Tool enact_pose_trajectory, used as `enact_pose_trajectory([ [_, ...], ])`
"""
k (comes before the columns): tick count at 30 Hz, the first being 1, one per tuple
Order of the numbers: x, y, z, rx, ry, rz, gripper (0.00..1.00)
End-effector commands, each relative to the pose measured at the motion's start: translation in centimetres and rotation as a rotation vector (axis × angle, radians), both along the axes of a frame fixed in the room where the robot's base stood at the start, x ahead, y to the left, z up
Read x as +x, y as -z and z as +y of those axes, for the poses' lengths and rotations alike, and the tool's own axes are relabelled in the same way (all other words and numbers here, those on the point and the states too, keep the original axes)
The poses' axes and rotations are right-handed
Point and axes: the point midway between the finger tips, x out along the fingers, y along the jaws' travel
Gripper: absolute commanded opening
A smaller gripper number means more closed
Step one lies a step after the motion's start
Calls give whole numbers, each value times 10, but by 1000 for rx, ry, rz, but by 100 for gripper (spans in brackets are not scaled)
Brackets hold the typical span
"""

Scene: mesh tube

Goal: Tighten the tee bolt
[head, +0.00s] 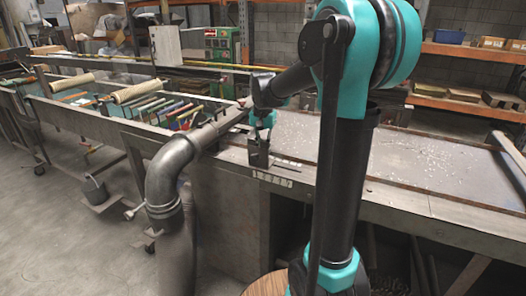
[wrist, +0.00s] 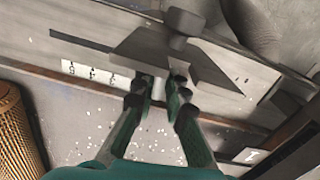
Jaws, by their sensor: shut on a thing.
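My gripper (wrist: 160,86) points at a dark metal fixture (wrist: 208,68) in the wrist view. Its two green and black fingers are close together, shut on what I take to be the tee bolt, which is mostly hidden between the fingertips. The fixture has flat wings and a rounded dark knob (wrist: 185,22) beyond the fingers. In the head view my gripper (head: 262,122) is over the dark fixture (head: 258,152) on the table's near edge. The bolt is too small to make out there.
A large curved pipe (head: 172,170) stands close to the left of the fixture. The table top (head: 400,160), strewn with pale flecks, is open to the right. Number labels (head: 272,179) lie along its near edge. A long bench with coloured bars (head: 170,108) is at left.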

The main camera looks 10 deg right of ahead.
Motion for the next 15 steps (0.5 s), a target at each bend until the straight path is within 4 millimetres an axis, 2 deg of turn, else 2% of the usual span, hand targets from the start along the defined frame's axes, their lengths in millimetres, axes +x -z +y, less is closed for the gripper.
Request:
enact_pose_trajectory([
  [4, 1, -1, 0, 0, -1, -2, 0],
  [5, 1, -1, 0, 0, -1, -2, 14],
  [7, 1, -1, 0, 0, -1, -2, 21],
  [15, 0, -1, 0, 0, -1, -1, 21],
])
